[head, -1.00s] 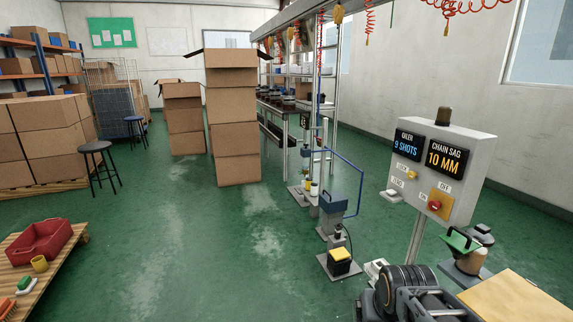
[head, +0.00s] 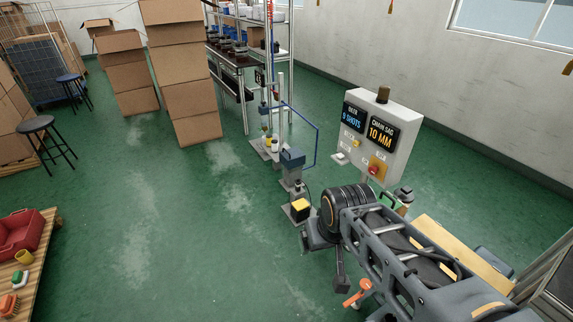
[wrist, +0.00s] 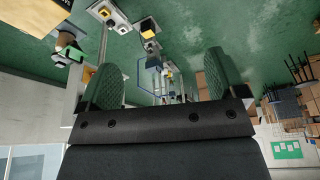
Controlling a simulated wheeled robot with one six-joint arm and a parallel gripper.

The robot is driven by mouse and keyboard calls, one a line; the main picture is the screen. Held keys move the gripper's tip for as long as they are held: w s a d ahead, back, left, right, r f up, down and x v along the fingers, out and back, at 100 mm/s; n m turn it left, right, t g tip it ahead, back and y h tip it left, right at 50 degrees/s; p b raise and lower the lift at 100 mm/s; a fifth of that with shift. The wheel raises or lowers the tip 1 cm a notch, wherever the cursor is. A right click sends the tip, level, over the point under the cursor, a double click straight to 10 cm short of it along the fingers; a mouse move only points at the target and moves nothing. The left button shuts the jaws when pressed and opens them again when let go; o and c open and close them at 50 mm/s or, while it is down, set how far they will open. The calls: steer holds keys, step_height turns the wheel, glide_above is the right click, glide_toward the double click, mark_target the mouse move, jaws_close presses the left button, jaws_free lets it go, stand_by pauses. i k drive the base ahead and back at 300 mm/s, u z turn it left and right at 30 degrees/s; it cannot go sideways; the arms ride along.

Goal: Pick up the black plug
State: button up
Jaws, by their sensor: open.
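I cannot make out a black plug in either view. My gripper (wrist: 165,76) shows in the wrist view with two green padded fingers wide apart and nothing between them. The wrist picture is upside down, with the floor at the top. In the head view my arm reaches in from the lower right, and I cannot make out the gripper's fingers there clearly.
A grey control panel (head: 376,142) stands close beyond my arm. A yellow-topped block (head: 300,209) and a blue-grey unit (head: 292,159) stand left of it. Cartons (head: 186,85) and a stool (head: 40,125) are farther left. A red tray (head: 20,232) is at lower left. Green floor between is clear.

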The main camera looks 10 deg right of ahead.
mark_target(298, 183)
steer(key=u, duration=0.5)
steer(key=k, duration=0.6)
steer(key=u, duration=0.7)
steer(key=i, duration=1.65)
steer(key=z, duration=0.2)
steer(key=i, duration=2.3)
steer(key=z, duration=1.15)
steer(key=i, duration=1.25)
steer(key=z, duration=1.65)
steer(key=i, duration=0.65)
steer(key=z, duration=0.35)
